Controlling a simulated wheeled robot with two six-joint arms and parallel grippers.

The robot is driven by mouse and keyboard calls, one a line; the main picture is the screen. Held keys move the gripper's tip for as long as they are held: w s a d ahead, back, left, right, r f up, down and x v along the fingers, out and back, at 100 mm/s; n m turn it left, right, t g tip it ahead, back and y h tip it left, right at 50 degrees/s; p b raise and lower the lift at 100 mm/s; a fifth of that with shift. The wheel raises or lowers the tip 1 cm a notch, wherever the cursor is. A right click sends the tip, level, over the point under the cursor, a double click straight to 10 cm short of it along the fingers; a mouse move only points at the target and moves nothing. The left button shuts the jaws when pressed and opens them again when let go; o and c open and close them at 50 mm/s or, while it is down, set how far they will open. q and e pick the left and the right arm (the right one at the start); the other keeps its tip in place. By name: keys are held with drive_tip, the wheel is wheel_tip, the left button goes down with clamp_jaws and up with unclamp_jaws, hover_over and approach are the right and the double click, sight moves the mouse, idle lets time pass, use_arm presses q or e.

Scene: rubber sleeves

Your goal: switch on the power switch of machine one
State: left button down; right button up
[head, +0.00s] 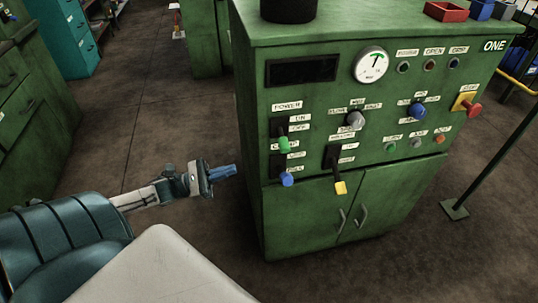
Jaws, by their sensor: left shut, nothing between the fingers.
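The green machine marked ONE (300,215) stands right of centre in the head view. Its power switch (284,145) has a green-tipped lever on the left of the panel, under a POWER label with ON above and OFF below it. The green tip hangs low, by the lower end of the switch plate. My left gripper (225,172) is shut and empty, with blue fingertips pointing right. In the picture it is left of the machine and a little below the power switch, apart from it. My right gripper is not in view.
A blue knob (287,180) sits just below the power switch. A yellow-tipped lever (340,187) and a red stop button (474,109) are farther right. Red (446,11) and blue bins stand on top. A dark post (490,140) stands at right. Floor is clear left of the machine.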

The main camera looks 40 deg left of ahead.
sight(282, 138)
use_arm(q)
drive_tip(key=r+m, duration=0.1)
drive_tip(key=d+r+m+g+h, duration=0.1)
drive_tip(key=shift+s+m+h, duration=0.3)
drive_tip(key=shift+s+m, duration=0.05)
drive_tip(key=shift+m, duration=0.05)
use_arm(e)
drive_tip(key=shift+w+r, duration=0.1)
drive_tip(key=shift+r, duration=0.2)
use_arm(q)
drive_tip(key=b+x, duration=0.1)
drive_tip(key=x, duration=0.8)
drive_tip(key=shift+w+d+r, duration=0.1)
drive_tip(key=shift+w+d, duration=0.15)
drive_tip(key=shift+w, duration=0.05)
drive_tip(key=d+r, duration=0.2)
drive_tip(key=r, duration=0.1)
drive_tip(key=shift+w+d+r+p, duration=0.15)
drive_tip(key=shift+w+r+p, duration=0.05)
drive_tip(key=shift+w+p, duration=0.15)
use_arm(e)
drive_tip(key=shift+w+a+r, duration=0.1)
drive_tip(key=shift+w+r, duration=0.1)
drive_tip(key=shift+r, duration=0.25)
